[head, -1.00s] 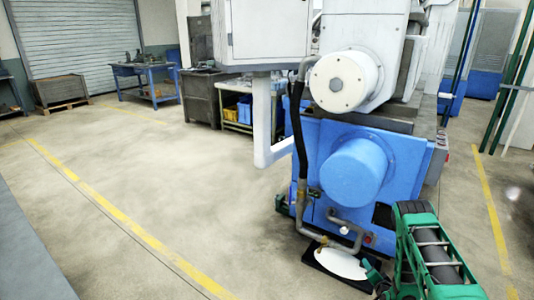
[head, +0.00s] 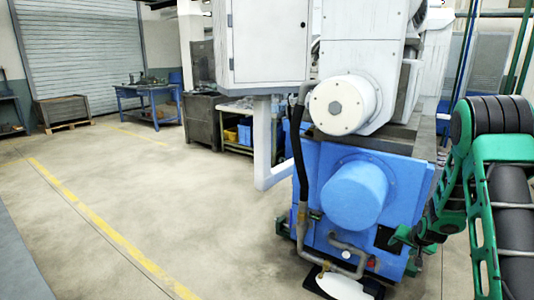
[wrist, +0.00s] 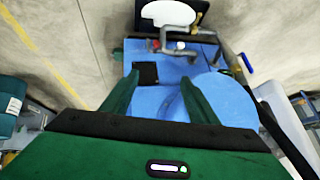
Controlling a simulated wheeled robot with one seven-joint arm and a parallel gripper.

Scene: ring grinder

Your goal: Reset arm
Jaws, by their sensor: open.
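My green arm rises at the right side of the head view, bent up high. My gripper (head: 408,239) is at its lower end, beside the lower right part of the blue machine (head: 385,180), small and partly hidden in the head view. In the wrist view my gripper (wrist: 156,95) shows two green fingers spread apart with nothing between them. The blue machine body (wrist: 172,100) and its round blue cover (wrist: 222,98) are beyond the fingers. I cannot tell the exact gap to the machine.
A white round housing (head: 343,104) and grey pipes (head: 350,252) stick out of the machine. A white plate on a black tray lies on the floor at its foot. A blue workbench (head: 146,97) stands far back. The floor at left is clear (head: 150,200).

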